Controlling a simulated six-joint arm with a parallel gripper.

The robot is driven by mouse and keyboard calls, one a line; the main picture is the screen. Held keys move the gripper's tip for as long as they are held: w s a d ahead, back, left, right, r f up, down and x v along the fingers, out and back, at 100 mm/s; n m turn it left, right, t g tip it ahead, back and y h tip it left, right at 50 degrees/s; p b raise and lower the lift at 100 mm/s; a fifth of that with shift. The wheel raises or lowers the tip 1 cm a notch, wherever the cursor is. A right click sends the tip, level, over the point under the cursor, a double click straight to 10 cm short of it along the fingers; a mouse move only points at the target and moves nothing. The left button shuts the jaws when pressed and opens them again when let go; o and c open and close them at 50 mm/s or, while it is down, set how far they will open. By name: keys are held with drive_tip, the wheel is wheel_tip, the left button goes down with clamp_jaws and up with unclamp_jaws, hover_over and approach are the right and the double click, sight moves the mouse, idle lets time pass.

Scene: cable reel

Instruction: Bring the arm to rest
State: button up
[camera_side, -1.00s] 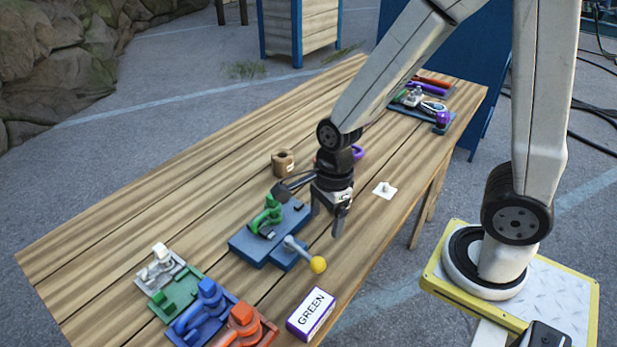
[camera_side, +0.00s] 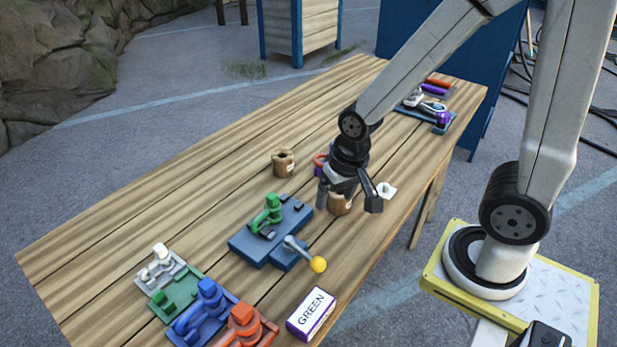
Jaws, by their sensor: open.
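My gripper (camera_side: 348,204) is open and empty, above the wooden table (camera_side: 190,180) near its middle. A brown wooden block (camera_side: 341,204) shows behind and below its fingers; I cannot tell how far apart they are. To the left stands a blue fixture (camera_side: 262,247) holding a green part (camera_side: 272,212), with a lever (camera_side: 296,247) ending in a yellow knob (camera_side: 318,264). My gripper is clear of this fixture.
Another brown block (camera_side: 283,163) and a white piece (camera_side: 386,190) lie near my gripper. A tool tray (camera_side: 428,108) is at the far end. The left table is clear.

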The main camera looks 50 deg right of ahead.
drive_tip(key=n, duration=0.3)
drive_tip(key=d+n, duration=0.1)
drive_tip(key=shift+r+n, duration=0.25)
drive_tip(key=shift+n, duration=0.05)
